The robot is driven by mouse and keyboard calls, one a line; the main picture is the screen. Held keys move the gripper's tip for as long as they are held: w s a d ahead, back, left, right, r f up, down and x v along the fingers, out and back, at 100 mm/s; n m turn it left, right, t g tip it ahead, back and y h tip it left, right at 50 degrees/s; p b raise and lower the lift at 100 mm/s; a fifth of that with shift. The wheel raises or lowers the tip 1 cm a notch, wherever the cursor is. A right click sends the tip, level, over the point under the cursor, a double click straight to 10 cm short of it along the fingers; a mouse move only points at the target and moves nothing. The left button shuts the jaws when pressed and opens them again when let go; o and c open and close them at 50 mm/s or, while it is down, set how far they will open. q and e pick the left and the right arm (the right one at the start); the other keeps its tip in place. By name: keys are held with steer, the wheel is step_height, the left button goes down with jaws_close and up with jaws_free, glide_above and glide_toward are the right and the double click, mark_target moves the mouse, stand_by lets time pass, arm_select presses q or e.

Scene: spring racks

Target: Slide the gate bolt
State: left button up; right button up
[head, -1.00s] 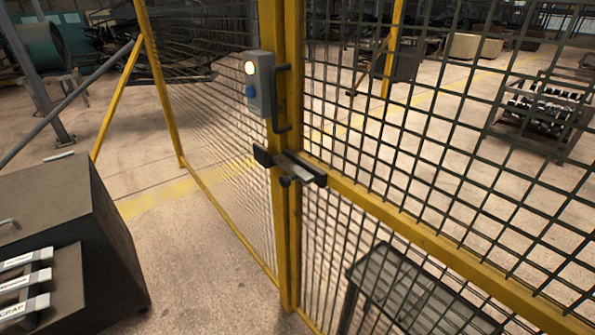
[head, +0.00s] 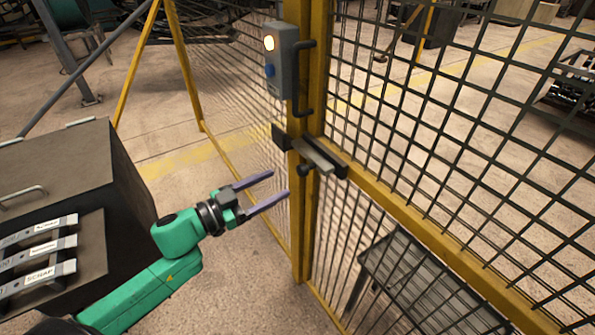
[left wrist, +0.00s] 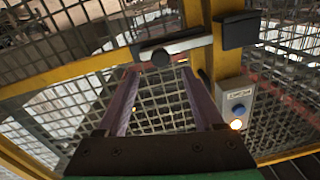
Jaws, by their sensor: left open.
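The gate bolt (head: 318,156) is a pale metal bar in dark brackets on the yellow gate post. Its dark round knob (head: 304,170) hangs at the near side. In the left wrist view the bolt (left wrist: 185,44) and its knob (left wrist: 160,57) show beyond the fingertips. My left gripper (head: 280,183) is open and empty, with its purple fingers just left of and below the knob, apart from it. In the left wrist view the knob lies roughly between the fingers' lines. My right gripper is out of view.
A grey control box (head: 281,62) with a lit lamp and a blue button sits on the post above the bolt, beside a dark handle (head: 305,85). The yellow-framed mesh gate (head: 390,200) fills the right. A dark cabinet (head: 70,165) with scrap-labelled handles stands at left.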

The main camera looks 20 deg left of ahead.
mark_target(299, 172)
arm_select(q)
steer(key=p+x, duration=0.1)
steer(key=x, duration=0.5)
steer(key=shift+w+r, duration=0.15)
steer(key=shift+w+d, duration=0.4)
steer(key=shift+w, duration=0.05)
jaws_close()
stand_by(0.7)
